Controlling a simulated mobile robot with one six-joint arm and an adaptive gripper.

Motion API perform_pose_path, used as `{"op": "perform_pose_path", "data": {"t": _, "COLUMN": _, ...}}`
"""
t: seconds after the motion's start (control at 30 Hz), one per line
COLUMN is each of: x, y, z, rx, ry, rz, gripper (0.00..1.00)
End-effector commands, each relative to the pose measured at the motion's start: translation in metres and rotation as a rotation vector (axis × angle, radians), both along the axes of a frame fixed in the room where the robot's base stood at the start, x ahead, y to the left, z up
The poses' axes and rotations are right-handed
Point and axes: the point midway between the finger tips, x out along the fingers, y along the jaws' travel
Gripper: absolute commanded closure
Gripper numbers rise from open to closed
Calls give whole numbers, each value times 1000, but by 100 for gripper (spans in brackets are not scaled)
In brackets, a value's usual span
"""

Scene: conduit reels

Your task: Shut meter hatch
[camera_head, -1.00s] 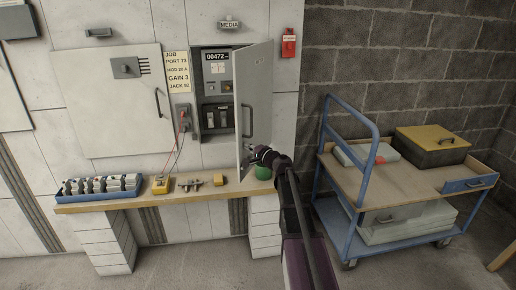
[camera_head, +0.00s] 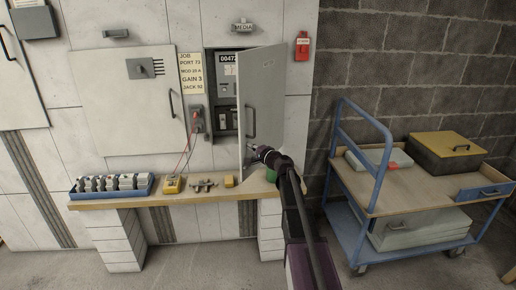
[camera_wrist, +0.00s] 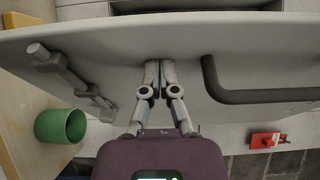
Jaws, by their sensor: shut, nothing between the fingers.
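The meter hatch (camera_head: 266,95) is a light grey door standing partly open in front of the meter cabinet (camera_head: 223,75). It covers part of the number display inside. Its dark bar handle (camera_head: 251,121) is on the face toward me and also shows in the wrist view (camera_wrist: 255,96). My gripper (camera_head: 252,151) is at the lower part of the hatch. In the wrist view its fingers (camera_wrist: 157,66) are together and empty, with their tips at the door panel (camera_wrist: 180,35), left of the handle. I cannot tell whether they press on it.
A wooden shelf (camera_head: 165,199) below holds a blue tray (camera_head: 143,189), a yellow meter (camera_head: 173,184) and a green cup (camera_wrist: 60,126) close to my gripper. A red box (camera_head: 303,46) is on the wall to the right. A blue trolley (camera_head: 376,165) stands right of my arm.

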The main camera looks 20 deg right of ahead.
Motion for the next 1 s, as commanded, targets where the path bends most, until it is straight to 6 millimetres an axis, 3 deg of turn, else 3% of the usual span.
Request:
{"op": "perform_pose_path", "data": {"t": 0.6, "x": 43, "y": 28, "z": 0, "rx": 0, "ry": 0, "rz": 0, "gripper": 100}}
{"op": "perform_pose_path", "data": {"t": 1.0, "x": 45, "y": 31, "z": 0, "rx": 0, "ry": 0, "rz": 0, "gripper": 100}}
